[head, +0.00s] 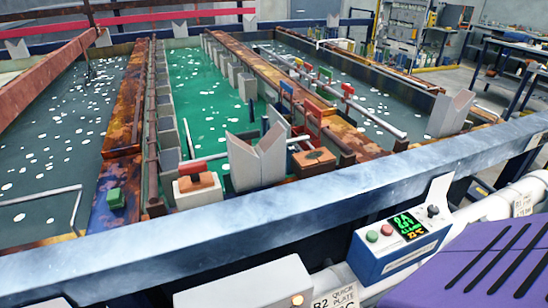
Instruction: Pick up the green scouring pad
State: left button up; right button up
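A small green block (116,198), which looks like the green scouring pad, sits on the near end of a rusty, blue-stained ledge (105,218). The ledge lies between two liquid tanks at the left. The block is small in view, so its texture cannot be told. Neither of my grippers is in view.
A grey-blue rail (300,205) crosses in front of the tanks. A bent pipe (77,207) stands left of the green block. Orange-topped blocks (197,181) and a white V-shaped bracket (258,158) stand right. A control box (400,243) is in front of the rail.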

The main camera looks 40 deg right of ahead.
aim_at(115, 200)
jog(key=k+j, duration=0.2)
jog(key=j, duration=0.15)
jog(key=k+j, duration=0.2)
jog(key=j, duration=0.2)
jog(key=k+j, duration=0.45)
jog(key=j, duration=0.3)
